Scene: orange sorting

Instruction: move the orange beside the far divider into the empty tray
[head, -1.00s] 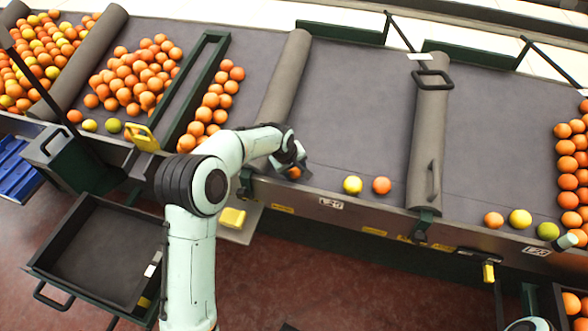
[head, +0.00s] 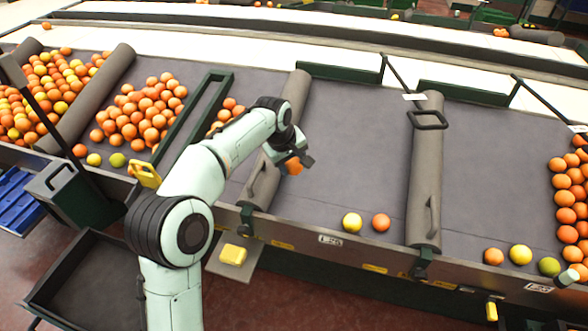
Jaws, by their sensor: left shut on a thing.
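My left gripper (head: 297,163) is shut on an orange (head: 293,166) and holds it up in front of the left grey padded divider (head: 262,181), over the sorting table. The fingers partly hide the orange. The empty tray (head: 62,285) is a dark, shallow box at the lower left, below the table's front edge. My left arm covers its right side. My right gripper does not show.
A yellow fruit (head: 352,222) and an orange (head: 381,222) lie near the front edge of the middle bay. A second padded divider (head: 425,180) stands to the right. Piles of oranges (head: 143,112) fill the left bays. The middle bay (head: 350,140) is mostly bare.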

